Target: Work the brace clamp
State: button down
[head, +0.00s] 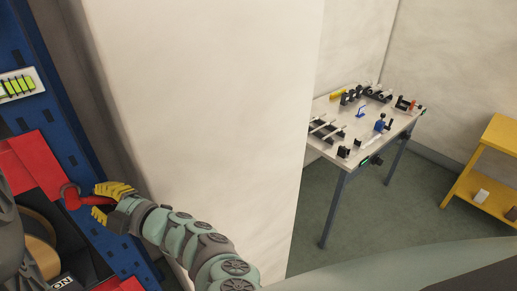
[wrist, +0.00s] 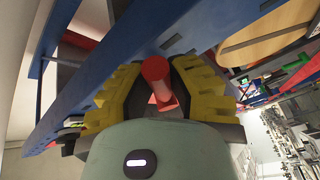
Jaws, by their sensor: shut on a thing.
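The brace clamp shows as a red handle (head: 72,198) at the left in the head view, on a blue upright frame beside a red block (head: 34,163). The handle also shows in the wrist view as a red rod (wrist: 157,82) with a round end. My gripper (head: 103,200) has yellow fingers on either side of the handle's end and is shut on it. In the wrist view the yellow fingers (wrist: 158,90) flank the red rod. The rest of the clamp is partly hidden by the frame and my gripper.
The blue frame (head: 62,110) stands close against a pale wall column (head: 200,90). A table (head: 345,107) with several small parts stands beyond the column. A yellow shelf (head: 497,135) is at the far right. Green floor between them is clear.

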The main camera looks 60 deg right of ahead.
jog(key=a+f+m+t+h+b, duration=0.1)
jog(key=m+b, duration=0.2)
jog(key=m, duration=0.1)
jog(key=a+f+m+t+h+b, duration=0.1)
jog(key=m+t+b, duration=0.1)
jog(key=m+b, duration=0.1)
jog(key=w+a+m+t+h+b, duration=0.1)
jog(key=m+h+b, duration=0.1)
jog(key=m, duration=0.2)
jog(key=shift+a+f+m+t+b, duration=0.2)
jog(key=shift+f+m+t+b, duration=0.1)
jog(key=shift+f+t+b, duration=0.1)
jog(key=shift+w+a+r+m+h+b, duration=0.1)
jog(key=shift+a+m+h+b, duration=0.1)
jog(key=shift+m+h+b, duration=0.3)
jog(key=shift+a+m+h+b, duration=0.2)
jog(key=shift+m+h, duration=0.2)
jog(key=shift+m, duration=0.3)
jog(key=c, duration=0.9)
grip_release()
jog(key=shift+r, duration=0.1)
jog(key=shift+r, duration=4.9)
